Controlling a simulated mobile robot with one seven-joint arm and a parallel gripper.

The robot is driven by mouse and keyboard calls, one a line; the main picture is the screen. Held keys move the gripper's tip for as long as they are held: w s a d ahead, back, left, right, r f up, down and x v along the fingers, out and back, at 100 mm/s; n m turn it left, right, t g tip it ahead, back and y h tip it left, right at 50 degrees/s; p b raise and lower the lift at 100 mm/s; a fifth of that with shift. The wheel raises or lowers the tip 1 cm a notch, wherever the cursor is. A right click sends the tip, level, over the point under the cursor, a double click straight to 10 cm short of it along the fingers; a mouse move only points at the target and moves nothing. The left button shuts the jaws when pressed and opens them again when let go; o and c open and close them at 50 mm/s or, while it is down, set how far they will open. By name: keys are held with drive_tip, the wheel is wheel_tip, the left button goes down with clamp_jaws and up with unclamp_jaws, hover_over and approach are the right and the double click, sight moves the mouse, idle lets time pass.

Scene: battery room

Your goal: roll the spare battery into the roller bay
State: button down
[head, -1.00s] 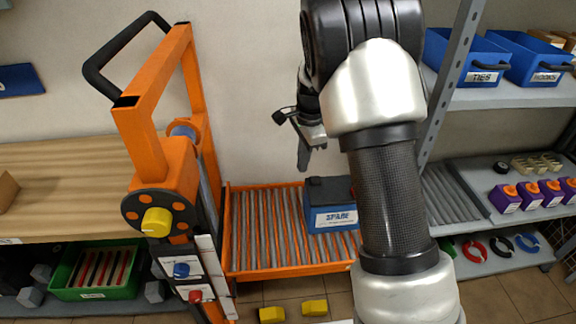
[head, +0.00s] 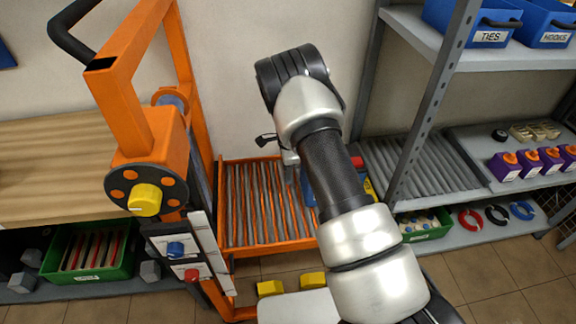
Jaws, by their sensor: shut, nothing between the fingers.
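The spare battery, blue with a dark top in the earlier view, sits on the roller bed (head: 240,205) of the orange lift truck (head: 150,140). My arm now hides most of it; a blue strip (head: 307,187) shows left of the arm. The roller bay (head: 420,166) is the shelf level with grey rollers, right of the bed. It is empty where it shows. My gripper (head: 289,158) is mostly hidden behind my forearm, near the battery's left end. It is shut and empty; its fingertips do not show. I cannot tell whether it touches the battery.
Grey shelf uprights (head: 432,100) frame the bay. Red and yellow bits (head: 368,188) show right of my forearm. A yellow knob (head: 145,200) is on the truck; a wooden bench (head: 60,165) stands left.

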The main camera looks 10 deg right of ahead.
drive_tip(key=shift+d+r, duration=0.15)
drive_tip(key=shift+d, duration=0.85)
drive_tip(key=shift+d+r, duration=0.1)
drive_tip(key=shift+d, duration=0.85)
